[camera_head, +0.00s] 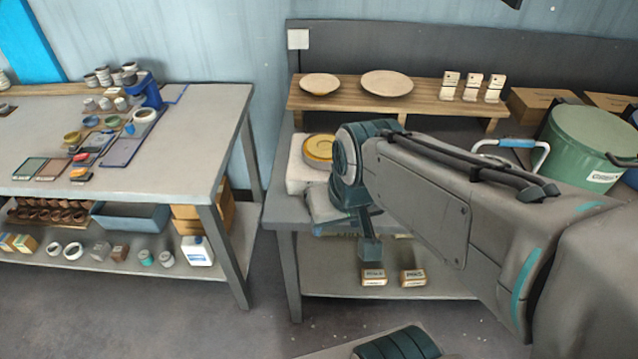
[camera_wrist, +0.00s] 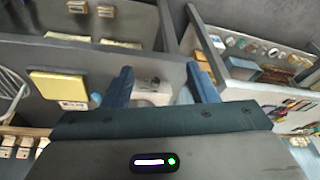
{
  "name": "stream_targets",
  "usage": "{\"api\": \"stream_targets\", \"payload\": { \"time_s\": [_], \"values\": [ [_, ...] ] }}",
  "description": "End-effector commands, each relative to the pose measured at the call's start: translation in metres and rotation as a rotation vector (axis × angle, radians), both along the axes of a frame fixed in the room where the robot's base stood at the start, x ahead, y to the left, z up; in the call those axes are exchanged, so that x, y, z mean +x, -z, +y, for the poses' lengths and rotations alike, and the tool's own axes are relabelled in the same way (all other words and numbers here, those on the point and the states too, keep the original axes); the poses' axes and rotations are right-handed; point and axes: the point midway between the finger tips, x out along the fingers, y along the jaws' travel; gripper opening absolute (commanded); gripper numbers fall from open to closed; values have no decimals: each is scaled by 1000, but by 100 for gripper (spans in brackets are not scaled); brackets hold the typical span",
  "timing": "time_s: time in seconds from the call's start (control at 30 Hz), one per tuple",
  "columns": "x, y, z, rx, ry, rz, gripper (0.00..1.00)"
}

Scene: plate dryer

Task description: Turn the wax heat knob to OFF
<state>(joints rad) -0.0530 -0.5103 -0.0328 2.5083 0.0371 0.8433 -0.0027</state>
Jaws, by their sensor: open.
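A yellow round dish or pot (camera_head: 319,148) sits in a white block-like base (camera_head: 304,170) at the left end of the right-hand bench. I cannot make out a wax heat knob or its markings on it. My gripper (camera_wrist: 160,80) is open, with its two blue fingers apart in the wrist view. A pale object with a small dark mark (camera_wrist: 152,97) shows between and beyond the fingers; I cannot tell whether it is the white base, and no contact is visible. In the head view, my wrist and arm hide part of the bench beside the base.
A wooden shelf (camera_head: 345,101) with plates (camera_head: 387,83) and small white blocks stands behind my arm. A green pot (camera_head: 590,142) is at the right. The left table (camera_head: 200,130) holds cups and a blue device (camera_head: 146,90). Floor shows between the benches.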

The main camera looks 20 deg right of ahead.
Motion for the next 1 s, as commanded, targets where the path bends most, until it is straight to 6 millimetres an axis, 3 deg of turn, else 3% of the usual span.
{"api": "stream_targets", "payload": {
  "time_s": [0.3,0.5,0.8,1.0],
  "values": [
    [61,76,64,182,59,29,53],
    [86,137,88,165,172,13,53],
    [110,212,84,-45,311,-155,53],
    [128,224,64,-245,335,-395,53]
  ]
}}
